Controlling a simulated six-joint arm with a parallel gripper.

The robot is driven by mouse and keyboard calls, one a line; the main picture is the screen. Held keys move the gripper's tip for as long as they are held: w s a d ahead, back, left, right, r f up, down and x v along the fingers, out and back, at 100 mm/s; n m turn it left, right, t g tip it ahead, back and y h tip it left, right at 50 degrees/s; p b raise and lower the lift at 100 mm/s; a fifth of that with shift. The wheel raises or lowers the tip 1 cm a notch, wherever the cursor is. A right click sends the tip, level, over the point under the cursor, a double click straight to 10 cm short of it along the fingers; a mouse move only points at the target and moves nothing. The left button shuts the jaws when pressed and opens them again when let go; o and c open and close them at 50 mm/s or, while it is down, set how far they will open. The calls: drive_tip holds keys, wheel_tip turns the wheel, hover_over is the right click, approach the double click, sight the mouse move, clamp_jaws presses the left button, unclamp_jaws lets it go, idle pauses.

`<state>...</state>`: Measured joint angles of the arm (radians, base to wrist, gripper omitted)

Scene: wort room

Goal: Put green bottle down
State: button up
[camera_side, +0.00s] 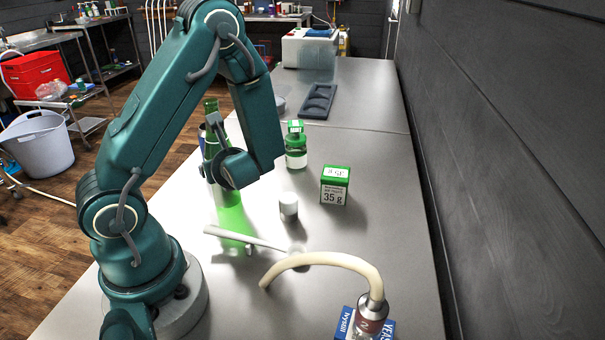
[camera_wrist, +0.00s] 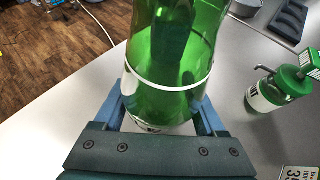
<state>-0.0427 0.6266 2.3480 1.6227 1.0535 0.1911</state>
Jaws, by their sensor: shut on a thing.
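The green bottle (camera_side: 211,148) stands upright in the side view, partly hidden behind my arm's wrist. Its neck shows above, and green light falls on the table in front of it. In the wrist view the bottle (camera_wrist: 170,65) fills the upper middle, with a pale ring around its body. My gripper (camera_wrist: 163,108) is shut on it, with a blue finger on each side.
On the grey table (camera_side: 375,240) stand a green-capped bottle (camera_side: 296,152), a green and white box (camera_side: 334,186) and a small white-capped jar (camera_side: 289,206). A dark tray (camera_side: 318,101) lies behind.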

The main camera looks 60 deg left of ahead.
drive_tip(key=shift+f, duration=0.15)
drive_tip(key=o, duration=1.6)
drive_tip(key=shift+c, duration=0.2)
